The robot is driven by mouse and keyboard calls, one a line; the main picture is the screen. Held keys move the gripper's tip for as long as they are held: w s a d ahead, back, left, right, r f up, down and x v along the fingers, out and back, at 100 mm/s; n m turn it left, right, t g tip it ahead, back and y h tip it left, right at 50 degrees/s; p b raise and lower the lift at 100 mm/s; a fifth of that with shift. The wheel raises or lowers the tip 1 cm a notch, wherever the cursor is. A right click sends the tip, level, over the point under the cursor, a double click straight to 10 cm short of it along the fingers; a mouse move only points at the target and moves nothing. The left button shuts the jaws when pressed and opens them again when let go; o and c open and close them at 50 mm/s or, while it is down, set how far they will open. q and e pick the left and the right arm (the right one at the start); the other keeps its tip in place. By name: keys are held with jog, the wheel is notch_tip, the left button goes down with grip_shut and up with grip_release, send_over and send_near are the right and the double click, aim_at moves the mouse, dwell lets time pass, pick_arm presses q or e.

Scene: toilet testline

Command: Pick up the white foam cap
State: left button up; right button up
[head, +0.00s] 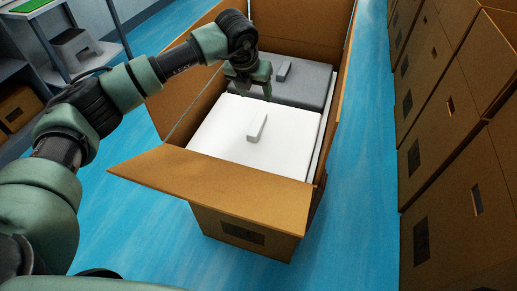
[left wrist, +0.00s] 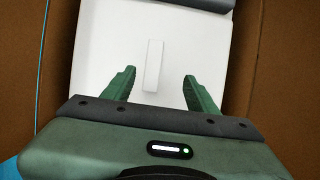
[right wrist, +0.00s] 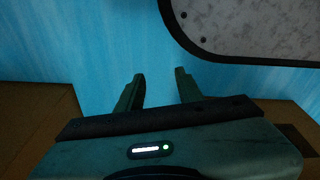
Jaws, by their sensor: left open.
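The white foam cap (head: 220,128) lies flat in the open cardboard box, in its near half. A raised white bar-shaped handle (head: 257,127) stands up from its middle. My left gripper (head: 258,88) is above the box, over the far part of the cap. In the left wrist view the white foam cap (left wrist: 100,55) fills the middle, and its handle (left wrist: 154,65) lies ahead of and between the open, empty fingers of my left gripper (left wrist: 160,88). My right gripper (right wrist: 160,85) is open and empty over the blue floor, and the cap is not in its view.
The cardboard box (head: 215,188) has its flaps spread open. A grey foam cap (head: 303,82) with its own handle lies in its far half. Stacked cardboard boxes (head: 450,150) line the right side. A shelf (head: 105,55) stands at the left. Blue floor (head: 350,200) lies between.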

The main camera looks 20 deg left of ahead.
pick_arm(q)
jog(key=b, duration=0.5)
send_near(257, 123)
jog(key=shift+w+f, duration=0.2)
jog(key=shift+w, duration=0.15)
jog(key=shift+w+d+f, duration=0.1)
jog(key=shift+w+f, duration=0.05)
jog(key=shift+f, duration=0.3)
jog(key=x, duration=0.5)
jog(key=shift+s+f, duration=0.2)
jog(key=shift+f, duration=0.15)
jog(key=shift+w+f, duration=0.25)
jog(key=shift+f, duration=0.25)
grip_shut()
pick_arm(e)
jog(key=w+f, duration=0.2)
jog(key=w, duration=0.1)
jog(key=shift+w+a+f, duration=0.2)
jog(key=shift+w, duration=0.1)
